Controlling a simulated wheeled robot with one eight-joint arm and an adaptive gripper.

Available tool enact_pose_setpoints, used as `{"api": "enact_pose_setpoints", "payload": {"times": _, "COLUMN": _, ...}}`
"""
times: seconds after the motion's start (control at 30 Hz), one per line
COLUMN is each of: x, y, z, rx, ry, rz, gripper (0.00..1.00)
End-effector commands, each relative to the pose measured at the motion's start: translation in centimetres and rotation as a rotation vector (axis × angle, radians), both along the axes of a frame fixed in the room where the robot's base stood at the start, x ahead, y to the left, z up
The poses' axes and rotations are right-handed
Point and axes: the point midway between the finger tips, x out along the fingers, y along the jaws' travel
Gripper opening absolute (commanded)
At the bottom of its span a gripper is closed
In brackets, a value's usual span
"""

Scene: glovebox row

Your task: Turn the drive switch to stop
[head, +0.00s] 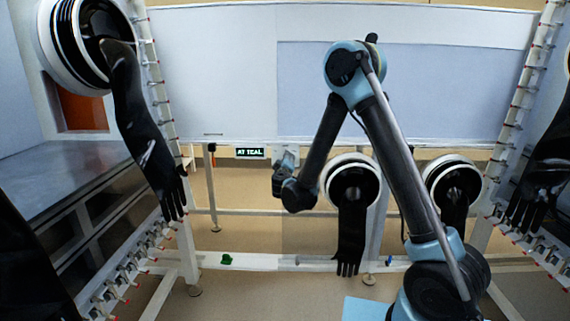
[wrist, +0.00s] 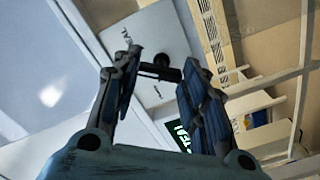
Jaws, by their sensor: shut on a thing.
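The drive switch (wrist: 161,70) shows in the wrist view as a dark knob on a pale grey panel (wrist: 165,38) with small dark lettering too small to read surely. My gripper (wrist: 163,80) has one finger on each side of the knob and is shut on it. Which position the switch points to is hard to tell. In the head view my gripper (head: 284,168) is at the small grey panel (head: 292,152) below the glovebox wall, and it hides the knob there.
A black sign with green-white letters (head: 250,153), reading "AT TEAL", sits left of the panel and shows in the wrist view (wrist: 184,137). Black gloves hang from round ports, one (head: 351,225) close to the right of my gripper, another (head: 140,110) at left. White frame rails run below.

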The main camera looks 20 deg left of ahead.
Motion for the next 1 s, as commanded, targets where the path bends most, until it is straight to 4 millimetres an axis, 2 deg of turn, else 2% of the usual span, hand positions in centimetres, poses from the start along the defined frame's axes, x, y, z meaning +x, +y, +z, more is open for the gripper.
{"api": "enact_pose_setpoints", "payload": {"times": 0.3, "x": -0.08, "y": 0.1, "z": -0.07, "rx": -0.118, "ry": -0.027, "rz": 0.001, "gripper": 0.16}}
{"api": "enact_pose_setpoints", "payload": {"times": 0.8, "x": -0.14, "y": 0.16, "z": -0.11, "rx": -0.137, "ry": -0.031, "rz": 0.003, "gripper": 0.16}}
{"api": "enact_pose_setpoints", "payload": {"times": 0.83, "x": -0.14, "y": 0.16, "z": -0.11, "rx": -0.137, "ry": -0.031, "rz": 0.003, "gripper": 0.47}}
{"api": "enact_pose_setpoints", "payload": {"times": 0.9, "x": -0.14, "y": 0.17, "z": -0.09, "rx": -0.137, "ry": -0.031, "rz": 0.003, "gripper": 0.6}}
{"api": "enact_pose_setpoints", "payload": {"times": 1.0, "x": -0.14, "y": 0.16, "z": -0.07, "rx": -0.137, "ry": -0.032, "rz": 0.002, "gripper": 0.6}}
